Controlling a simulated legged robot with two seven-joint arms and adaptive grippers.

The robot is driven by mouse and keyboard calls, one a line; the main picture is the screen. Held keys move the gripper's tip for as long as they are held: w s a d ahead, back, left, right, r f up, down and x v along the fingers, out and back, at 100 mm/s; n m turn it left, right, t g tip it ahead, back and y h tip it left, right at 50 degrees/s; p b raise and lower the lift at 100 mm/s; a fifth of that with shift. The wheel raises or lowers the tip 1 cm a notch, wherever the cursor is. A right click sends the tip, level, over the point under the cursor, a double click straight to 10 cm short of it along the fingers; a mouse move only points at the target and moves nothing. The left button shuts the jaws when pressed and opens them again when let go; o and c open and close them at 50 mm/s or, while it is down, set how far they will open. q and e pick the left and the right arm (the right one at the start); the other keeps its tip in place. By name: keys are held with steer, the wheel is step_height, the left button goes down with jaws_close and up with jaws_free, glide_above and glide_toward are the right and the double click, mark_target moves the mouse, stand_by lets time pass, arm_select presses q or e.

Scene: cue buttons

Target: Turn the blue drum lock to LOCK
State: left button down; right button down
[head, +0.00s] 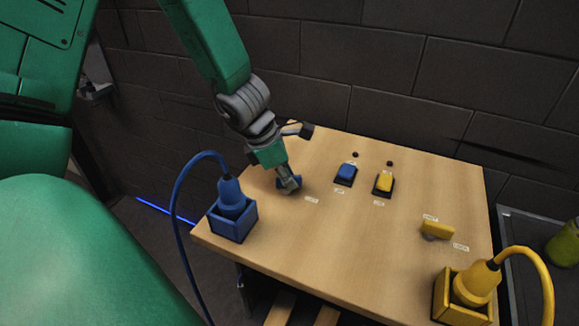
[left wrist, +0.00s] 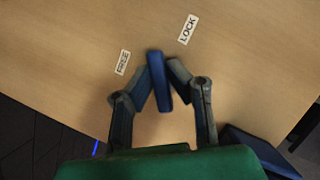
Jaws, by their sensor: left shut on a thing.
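The blue drum lock (head: 284,181) is at the back left of the wooden table, mostly hidden by my left gripper (head: 289,187). In the left wrist view its blue handle bar (left wrist: 158,82) stands between the two fingertips of my left gripper (left wrist: 161,84), which is shut on it. The bar's far end points between the FREE label (left wrist: 122,62) and the LOCK label (left wrist: 188,29). My right gripper is not in view.
A blue plug in a blue box (head: 232,222) stands at the table's left edge. A blue button (head: 345,173) and a yellow button (head: 384,182) sit right of the lock. A yellow handle (head: 437,230) and yellow plug (head: 476,284) are farther right. The table's middle is clear.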

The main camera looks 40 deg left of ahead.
arm_select(q)
steer(key=m+g+h+p, duration=0.1)
steer(key=m+p, duration=0.3)
steer(key=p, duration=0.1)
steer(key=shift+s+r+p, duration=0.1)
steer(key=shift+r+p, duration=0.05)
steer(key=shift+p, duration=0.15)
steer(key=shift+s+m+g+p, duration=0.1)
steer(key=shift+m+g+p, duration=0.5)
steer(key=shift+m+p, duration=0.8)
steer(key=shift+f, duration=0.2)
steer(key=c, duration=1.6)
jaws_free()
steer(key=shift+o, duration=0.2)
